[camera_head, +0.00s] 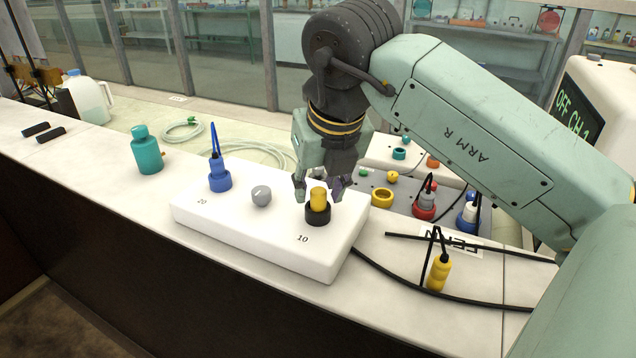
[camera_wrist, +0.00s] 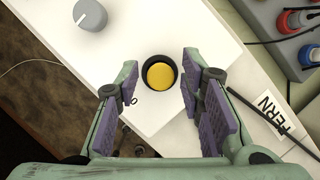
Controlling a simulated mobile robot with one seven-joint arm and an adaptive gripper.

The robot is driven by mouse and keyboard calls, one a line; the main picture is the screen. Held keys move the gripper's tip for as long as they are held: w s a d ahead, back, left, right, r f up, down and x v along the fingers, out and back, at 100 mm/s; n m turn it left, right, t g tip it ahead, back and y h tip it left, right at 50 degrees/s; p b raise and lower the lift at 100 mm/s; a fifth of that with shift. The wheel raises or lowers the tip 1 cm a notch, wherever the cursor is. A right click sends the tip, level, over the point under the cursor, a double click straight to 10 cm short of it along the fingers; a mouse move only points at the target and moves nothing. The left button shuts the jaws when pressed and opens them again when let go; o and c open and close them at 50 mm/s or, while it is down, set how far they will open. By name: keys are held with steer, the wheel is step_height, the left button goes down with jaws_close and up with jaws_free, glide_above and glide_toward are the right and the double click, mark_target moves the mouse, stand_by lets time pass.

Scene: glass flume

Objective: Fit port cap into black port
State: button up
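The yellow port cap (camera_head: 318,195) stands upright in the black port (camera_head: 318,215) at the front right of the white box, near the "10" label. In the wrist view the cap (camera_wrist: 160,76) appears as a yellow disc, ringed by the black port rim (camera_wrist: 174,64). My gripper (camera_head: 320,188) is just above and around the cap. In the wrist view its purple-padded fingers (camera_wrist: 160,88) are spread apart, with a gap on both sides of the cap, and hold nothing. How deep the cap sits cannot be told.
The white box (camera_head: 225,222) also carries a grey knob (camera_head: 261,196) and a blue plug (camera_head: 220,178). A yellow plug (camera_head: 439,272) and black cables lie to the right. A grey panel with coloured ports (camera_head: 382,197) stands behind. A teal bottle (camera_head: 147,150) stands left.

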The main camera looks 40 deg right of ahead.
steer(key=shift+r, duration=0.1)
steer(key=p+v, duration=0.3)
steer(key=v, duration=0.8)
steer(key=shift+s+a+r, duration=0.1)
steer(key=shift+s+r, duration=0.15)
steer(key=shift+r, duration=0.1)
